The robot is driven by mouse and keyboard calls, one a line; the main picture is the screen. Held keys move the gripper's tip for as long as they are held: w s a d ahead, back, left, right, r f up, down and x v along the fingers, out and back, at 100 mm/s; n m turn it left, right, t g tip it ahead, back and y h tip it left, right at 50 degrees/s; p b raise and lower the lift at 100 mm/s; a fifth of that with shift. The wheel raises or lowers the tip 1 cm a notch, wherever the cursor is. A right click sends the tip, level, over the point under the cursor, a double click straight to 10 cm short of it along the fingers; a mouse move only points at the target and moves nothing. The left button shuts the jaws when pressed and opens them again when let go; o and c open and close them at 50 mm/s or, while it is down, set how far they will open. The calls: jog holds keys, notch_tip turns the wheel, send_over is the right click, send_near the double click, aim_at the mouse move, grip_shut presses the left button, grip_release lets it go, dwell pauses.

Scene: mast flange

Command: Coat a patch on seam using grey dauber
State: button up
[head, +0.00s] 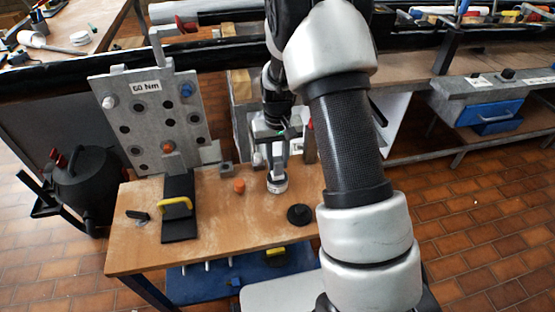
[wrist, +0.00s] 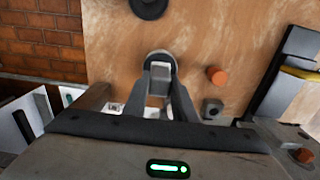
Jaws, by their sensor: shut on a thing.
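My gripper (head: 276,172) points down over the wooden bench top, right of its middle. Its fingers are shut on a short, round, grey-and-white piece, which I take to be the grey dauber (head: 277,184). The dauber sits at the fingertips, close to or touching the wood; I cannot tell which. In the wrist view the fingers (wrist: 160,80) close around the dauber (wrist: 160,58), seen from above, its lower part hidden. I cannot make out a seam; an upright grey plate (head: 155,125) with bolt holes, marked "60 Nm", stands at the bench's back left.
On the wooden bench (head: 215,230) are an orange cap (head: 239,187), a small grey block (head: 226,169), a black round knob (head: 299,214) and a black strip with a yellow handle (head: 176,207). A black pot (head: 88,180) stands left of the bench. The bench's front middle is clear.

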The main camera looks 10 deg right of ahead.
jog(key=shift+f+b, duration=0.35)
jog(key=shift+f, duration=0.25)
dwell(1.6)
jog(key=shift+r+p, duration=2.45)
jog(key=shift+r, duration=1.15)
jog(key=shift+r, duration=0.3)
jog(key=s+r+p, duration=0.4)
jog(key=r+p, duration=0.3)
jog(key=r, duration=0.2)
jog(key=s+r+p, duration=0.3)
jog(key=r+p, duration=0.4)
jog(key=r, duration=0.1)
jog(key=shift+s+r, duration=0.4)
